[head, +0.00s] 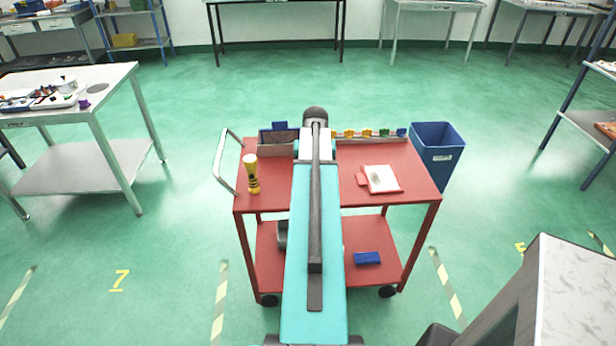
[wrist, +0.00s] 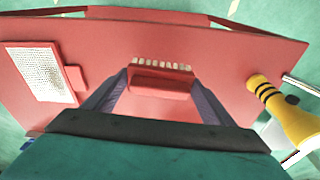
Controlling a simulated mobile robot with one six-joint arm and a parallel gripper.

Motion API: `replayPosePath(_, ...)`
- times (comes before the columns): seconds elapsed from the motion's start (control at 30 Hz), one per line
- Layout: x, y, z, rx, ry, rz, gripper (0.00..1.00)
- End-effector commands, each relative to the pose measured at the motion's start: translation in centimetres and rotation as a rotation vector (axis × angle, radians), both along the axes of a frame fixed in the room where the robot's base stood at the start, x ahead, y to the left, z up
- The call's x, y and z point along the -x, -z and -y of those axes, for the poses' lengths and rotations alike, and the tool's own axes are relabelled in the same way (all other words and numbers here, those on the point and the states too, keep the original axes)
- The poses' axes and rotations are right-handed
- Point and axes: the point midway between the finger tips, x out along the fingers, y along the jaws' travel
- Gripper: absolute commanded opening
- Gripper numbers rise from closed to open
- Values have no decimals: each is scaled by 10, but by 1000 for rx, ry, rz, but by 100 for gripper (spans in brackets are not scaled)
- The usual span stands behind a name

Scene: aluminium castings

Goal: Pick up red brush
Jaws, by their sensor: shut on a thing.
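The red brush (wrist: 160,82) is a small red block with a row of pale bristles along its far edge. It sits between the two fingers of my gripper (wrist: 160,78) in the wrist view, and the fingers are shut on it at both ends. The red cart top lies beneath it; I cannot tell whether the brush touches it. In the head view my arm hides the brush and the gripper over the middle of the red cart (head: 270,208).
A red-framed pad with a pale face (head: 382,179) lies right. A rack with coloured pieces (head: 367,134) lines the back edge. A blue bin (head: 437,150) stands right. A blue block (head: 367,258) lies below.

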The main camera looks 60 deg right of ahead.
Motion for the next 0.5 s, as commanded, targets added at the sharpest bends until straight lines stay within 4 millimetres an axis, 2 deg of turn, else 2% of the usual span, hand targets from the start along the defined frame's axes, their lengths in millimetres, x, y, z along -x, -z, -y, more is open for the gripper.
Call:
replayPosePath(0.3, 65, -3, -14, 2, 2, 1, 54)
replayPosePath(0.5, 100, -7, -20, 1, 3, 0, 54)
